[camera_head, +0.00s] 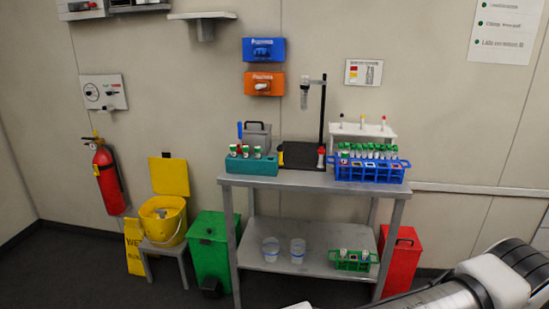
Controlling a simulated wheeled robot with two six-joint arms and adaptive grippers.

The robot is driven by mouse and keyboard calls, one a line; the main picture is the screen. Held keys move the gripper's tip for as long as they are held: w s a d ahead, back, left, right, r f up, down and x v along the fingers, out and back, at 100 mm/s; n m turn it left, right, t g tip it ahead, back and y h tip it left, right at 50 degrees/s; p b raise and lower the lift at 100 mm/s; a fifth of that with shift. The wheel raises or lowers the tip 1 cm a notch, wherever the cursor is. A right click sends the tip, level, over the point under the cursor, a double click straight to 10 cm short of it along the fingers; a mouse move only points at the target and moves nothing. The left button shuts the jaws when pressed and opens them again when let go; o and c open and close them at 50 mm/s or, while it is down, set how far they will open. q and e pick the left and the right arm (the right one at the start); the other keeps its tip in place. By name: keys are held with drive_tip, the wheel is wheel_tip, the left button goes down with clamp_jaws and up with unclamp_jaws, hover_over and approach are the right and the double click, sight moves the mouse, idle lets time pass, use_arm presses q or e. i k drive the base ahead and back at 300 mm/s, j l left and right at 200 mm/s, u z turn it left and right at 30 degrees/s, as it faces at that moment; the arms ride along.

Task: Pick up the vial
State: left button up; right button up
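Several vials with green caps (372,151) stand upright in a blue rack (369,172) at the right of the metal table's top. Several more green-capped vials (245,151) stand in a teal rack (251,166) at the left of the top. A green rack (352,265) with a few vials sits on the lower shelf. Which vial the task means, I cannot tell. My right arm shows at the lower right, away from the table, but its gripper is not in view. My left gripper is not in view.
The metal table (300,182) also holds a black stand (322,130), a grey box (257,136) and a white rack (365,129). Two clear beakers (298,250) stand on the shelf. Green (208,248) and red (402,258) bins flank the table; a yellow bucket (162,220) is left.

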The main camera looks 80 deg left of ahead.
sight(344, 153)
drive_tip(key=u, duration=2.1)
